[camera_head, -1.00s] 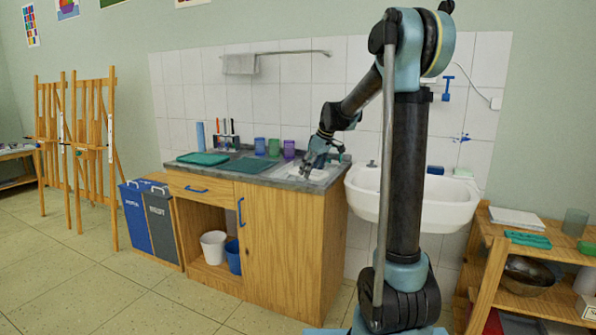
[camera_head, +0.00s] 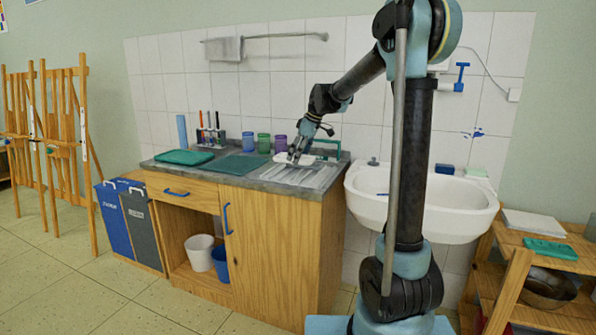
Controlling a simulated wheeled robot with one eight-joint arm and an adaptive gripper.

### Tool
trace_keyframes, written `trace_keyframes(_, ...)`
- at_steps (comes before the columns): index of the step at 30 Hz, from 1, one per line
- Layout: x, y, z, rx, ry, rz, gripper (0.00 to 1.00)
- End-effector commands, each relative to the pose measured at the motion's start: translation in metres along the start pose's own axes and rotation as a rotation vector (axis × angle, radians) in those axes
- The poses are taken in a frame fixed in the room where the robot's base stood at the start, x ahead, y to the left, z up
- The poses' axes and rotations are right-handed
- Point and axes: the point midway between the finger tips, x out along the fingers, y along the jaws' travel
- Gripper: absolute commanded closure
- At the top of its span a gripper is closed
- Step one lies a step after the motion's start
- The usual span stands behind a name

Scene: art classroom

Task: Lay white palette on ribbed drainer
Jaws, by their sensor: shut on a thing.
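The white palette (camera_head: 309,160) is a small pale slab at my gripper, above the back part of the ribbed drainer as seen here. My gripper (camera_head: 294,156) points down and is shut on the palette; its fingers cover part of it. The grey ribbed drainer (camera_head: 314,178) lies at the right end of the counter, and its ribs show in front of the palette. I cannot tell whether the palette touches the drainer.
The grey counter (camera_head: 262,182) also holds a dark green mat (camera_head: 236,166), a teal tray (camera_head: 184,157) and several coloured cups (camera_head: 264,143). A white sink (camera_head: 440,205) stands to the right, partly behind my arm. A green frame (camera_head: 326,146) rises behind the palette.

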Motion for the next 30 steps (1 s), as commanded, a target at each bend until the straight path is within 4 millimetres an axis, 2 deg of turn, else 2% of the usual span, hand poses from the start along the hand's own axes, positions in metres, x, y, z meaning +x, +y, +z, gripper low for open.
trace_keyframes(3,0.013,-0.003,0.002,-0.005,0.0,-0.002,0.56)
trace_keyframes(8,0.022,-0.004,0.003,-0.008,0.0,-0.003,0.56)
trace_keyframes(16,0.052,-0.005,0.015,-0.009,0.0,-0.003,0.56)
trace_keyframes(26,0.056,-0.005,0.016,-0.008,0.0,-0.003,0.56)
trace_keyframes(27,0.057,-0.005,0.017,-0.008,0.0,-0.003,0.3)
trace_keyframes(30,0.056,-0.005,0.017,-0.008,0.0,-0.003,0.12)
